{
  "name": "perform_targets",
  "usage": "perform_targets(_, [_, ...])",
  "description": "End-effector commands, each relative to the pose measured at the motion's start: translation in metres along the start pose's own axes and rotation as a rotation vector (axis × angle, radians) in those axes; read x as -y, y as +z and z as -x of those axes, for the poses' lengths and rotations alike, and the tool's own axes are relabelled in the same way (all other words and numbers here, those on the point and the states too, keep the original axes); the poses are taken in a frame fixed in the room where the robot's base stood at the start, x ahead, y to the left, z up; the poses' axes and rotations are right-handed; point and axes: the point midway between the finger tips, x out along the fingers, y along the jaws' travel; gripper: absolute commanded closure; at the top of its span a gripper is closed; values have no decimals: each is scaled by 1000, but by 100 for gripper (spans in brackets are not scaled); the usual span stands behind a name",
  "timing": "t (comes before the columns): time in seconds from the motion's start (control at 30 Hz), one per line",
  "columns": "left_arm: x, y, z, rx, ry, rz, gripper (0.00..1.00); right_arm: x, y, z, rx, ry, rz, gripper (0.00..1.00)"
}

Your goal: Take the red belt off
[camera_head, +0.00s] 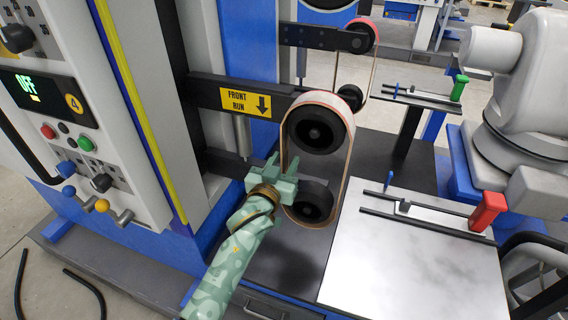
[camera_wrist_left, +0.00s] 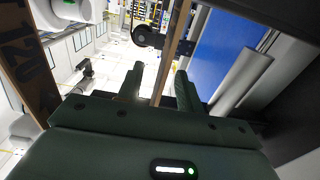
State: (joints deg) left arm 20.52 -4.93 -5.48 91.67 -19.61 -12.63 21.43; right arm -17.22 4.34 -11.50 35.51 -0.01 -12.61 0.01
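A belt (camera_head: 347,160) loops around two black pulleys, the upper one (camera_head: 317,131) and the lower one (camera_head: 310,200), on the front of the machine. Its side looks tan and its top pale pinkish. A second belt with a red-pink top (camera_head: 375,29) runs on smaller pulleys farther back. I cannot tell for sure which is the red belt. My left gripper (camera_head: 279,170) is at the left run of the front belt, between the pulleys. In the left wrist view its fingers (camera_wrist_left: 158,92) are apart, with a narrow tan strip (camera_wrist_left: 172,50) passing between them. My right gripper is not in view.
A control panel (camera_head: 62,125) reading OFF stands at the left. A metal plate (camera_head: 400,265) with a red handle (camera_head: 488,211) lies right of the belt. A green handle (camera_head: 459,88) stands farther back.

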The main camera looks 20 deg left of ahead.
Motion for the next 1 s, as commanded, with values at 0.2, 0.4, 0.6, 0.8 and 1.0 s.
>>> perform_targets(0.2, [0,0,0,0,0,1,64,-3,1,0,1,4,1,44])
perform_targets(0.4, [0,0,0,0,0,1,89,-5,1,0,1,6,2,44])
perform_targets(0.6, [0,0,0,0,0,1,100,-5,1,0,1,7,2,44])
perform_targets(0.8, [0,1,0,1,0,1,100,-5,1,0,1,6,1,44])
perform_targets(1.0, [0,1,0,1,0,1,100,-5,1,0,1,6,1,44])
